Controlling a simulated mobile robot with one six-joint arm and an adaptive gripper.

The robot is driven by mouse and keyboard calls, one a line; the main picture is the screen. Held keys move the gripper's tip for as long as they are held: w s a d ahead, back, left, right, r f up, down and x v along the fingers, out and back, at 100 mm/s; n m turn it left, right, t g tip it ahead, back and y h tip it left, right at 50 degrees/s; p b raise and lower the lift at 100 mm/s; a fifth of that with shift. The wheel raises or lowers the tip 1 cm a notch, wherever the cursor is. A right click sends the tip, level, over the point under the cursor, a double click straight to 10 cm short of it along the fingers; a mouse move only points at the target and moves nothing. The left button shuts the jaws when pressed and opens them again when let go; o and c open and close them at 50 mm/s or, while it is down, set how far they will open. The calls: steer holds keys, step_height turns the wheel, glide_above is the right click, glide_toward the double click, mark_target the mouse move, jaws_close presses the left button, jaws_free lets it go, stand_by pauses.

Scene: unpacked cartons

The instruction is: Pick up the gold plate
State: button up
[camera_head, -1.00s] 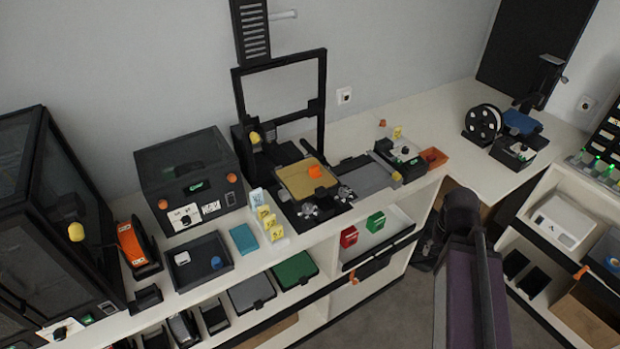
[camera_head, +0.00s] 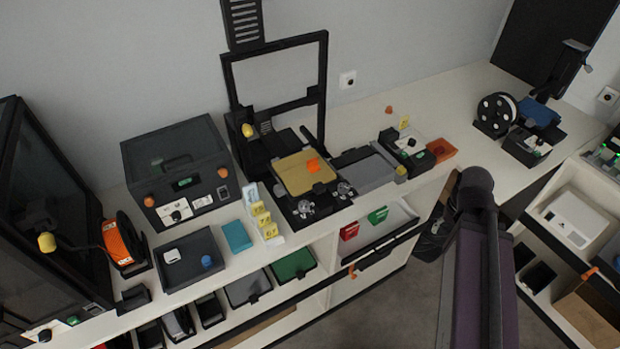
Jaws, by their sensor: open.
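The gold plate (camera_head: 291,181) lies flat on the bed of the black open-frame printer (camera_head: 228,100), left of the picture's middle. A small orange printed piece (camera_head: 314,165) sits on the plate's right part. My gripper (camera_head: 432,243) is the dark end of my arm, over the floor in front of the bench. It is well right of and nearer than the plate, apart from it. Its jaws are open and empty, though the fingertips are dark and hard to make out.
A grey plate (camera_head: 368,173) lies right of the printer bed. Yellow numbered tags (camera_head: 262,218) stand at its front left. A dark enclosed printer (camera_head: 178,165) and a dark tray (camera_head: 190,258) are left. The printer's tall frame rises behind the gold plate. Shelves run below the bench.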

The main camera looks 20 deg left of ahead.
steer(key=shift+w+a+r, duration=0.15)
steer(key=shift+a+r, duration=0.05)
step_height(320, 180, up, 11)
steer(key=m+p, duration=0.8)
steer(key=p, duration=0.3)
glide_above(320, 185)
steer(key=shift+f, duration=0.15)
steer(key=shift+f, duration=0.1)
step_height(320, 185, down, 8)
steer(key=b, duration=0.8)
steer(key=shift+f, duration=0.25)
steer(key=shift+f+b, duration=0.1)
steer(key=shift+b, duration=0.3)
steer(key=shift+f+b, duration=2.45)
steer(key=shift+f, duration=0.05)
